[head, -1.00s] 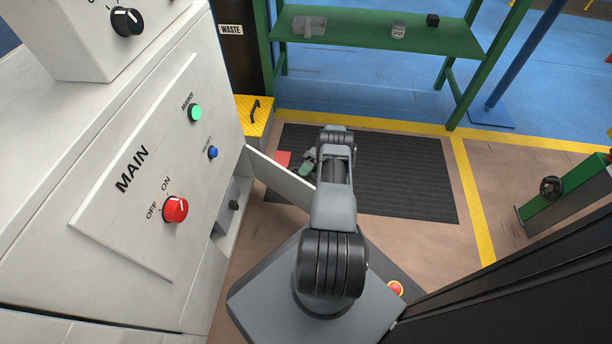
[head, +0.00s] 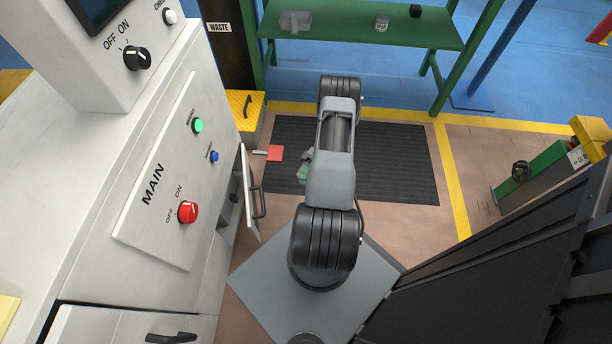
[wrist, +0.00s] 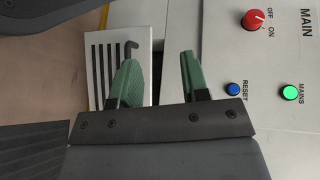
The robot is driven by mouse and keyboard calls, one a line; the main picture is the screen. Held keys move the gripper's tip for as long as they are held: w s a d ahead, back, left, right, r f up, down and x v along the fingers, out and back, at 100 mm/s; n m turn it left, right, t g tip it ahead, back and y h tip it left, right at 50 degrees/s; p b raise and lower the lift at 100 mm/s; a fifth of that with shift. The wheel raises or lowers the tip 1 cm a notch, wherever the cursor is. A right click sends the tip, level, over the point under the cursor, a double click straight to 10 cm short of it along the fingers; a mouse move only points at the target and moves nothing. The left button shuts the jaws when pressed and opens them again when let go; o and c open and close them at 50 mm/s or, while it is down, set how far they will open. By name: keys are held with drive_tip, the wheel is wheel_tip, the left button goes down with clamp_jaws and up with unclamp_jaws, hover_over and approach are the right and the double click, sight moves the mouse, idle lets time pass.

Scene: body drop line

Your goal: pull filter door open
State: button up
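The filter door (head: 250,212) is a pale panel on the lower side of the grey-white cabinet. It stands ajar, with a dark bar handle (head: 260,201) on its outer face. In the wrist view the door (wrist: 146,48) shows dark slots and part of its handle (wrist: 132,47). My gripper (wrist: 157,72) is open, with its green fingers well apart and nothing between them clearly held. In that view one finger overlaps the door face and the other overlaps the cabinet front. In the head view my gripper (head: 304,174) is mostly hidden by my arm, right of the door.
The cabinet's MAIN panel has a red knob (head: 188,212), a blue button (head: 214,156) and a green button (head: 197,125). A red square piece (head: 275,153) shows beyond the door. A dark mat (head: 400,165) covers floor ahead. A green bench (head: 350,32) stands behind.

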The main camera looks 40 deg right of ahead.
drive_tip(key=shift+s+a+r, duration=0.2)
drive_tip(key=shift+s+a, duration=0.1)
drive_tip(key=shift+s, duration=0.15)
drive_tip(key=shift+s+a+r, duration=0.15)
drive_tip(key=shift+s+a, duration=0.15)
drive_tip(key=shift+s, duration=0.15)
drive_tip(key=w+a+r+h+p, duration=0.25)
drive_tip(key=r+p, duration=0.35)
drive_tip(key=r, duration=0.6)
drive_tip(key=w+a+r+g+h+p, duration=0.15)
drive_tip(key=r+h+p, duration=0.3)
drive_tip(key=r, duration=0.65)
drive_tip(key=w+a+r+h+p, duration=0.25)
drive_tip(key=r+p, duration=0.35)
drive_tip(key=r, duration=0.6)
drive_tip(key=s+a+r+t+h+p, duration=0.1)
drive_tip(key=a+r+t+h+p, duration=0.1)
drive_tip(key=r+p, duration=0.3)
drive_tip(key=s+a+r+m+t+h+p, duration=0.1)
drive_tip(key=a+r+p, duration=0.4)
drive_tip(key=r, duration=0.9)
drive_tip(key=s+a+r+m+t+h+p, duration=0.1)
drive_tip(key=a+r+t+p, duration=0.3)
drive_tip(key=r, duration=0.6)
drive_tip(key=shift+s+t+h+p, duration=0.4)
drive_tip(key=shift+s+t+h, duration=0.15)
drive_tip(key=shift+s+h, duration=0.25)
drive_tip(key=shift+w+a, duration=0.1)
